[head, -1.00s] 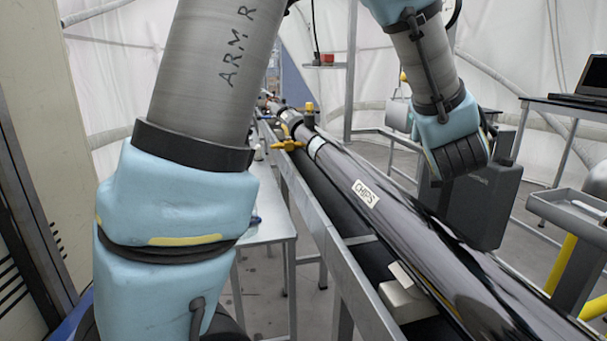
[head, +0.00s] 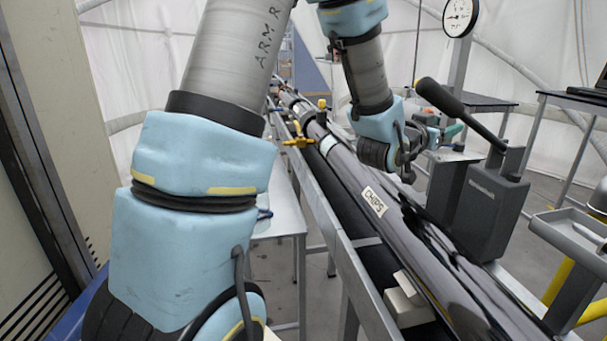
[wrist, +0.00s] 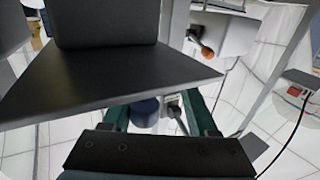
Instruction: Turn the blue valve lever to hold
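No blue valve lever can be made out for certain in either view. My gripper (head: 432,140) is past the black tube, by the far side of the dark grey pump box; its fingers are small there and partly unclear. In the wrist view its two green fingers (wrist: 157,112) stand apart, partly hidden by a dark grey plate (wrist: 110,80). A dark blue round thing (wrist: 145,112) shows between them, seemingly further off; I cannot tell what it is. A yellow valve handle (head: 299,141) sits further along the tube.
The long black tube (head: 345,170) labelled CHIPS lies on a metal rail frame. The grey pump box (head: 485,210) with a black handle (head: 455,110) stands close to my gripper. A dial gauge (head: 459,16) stands behind. In the wrist view a white box carries an orange knob (wrist: 207,52).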

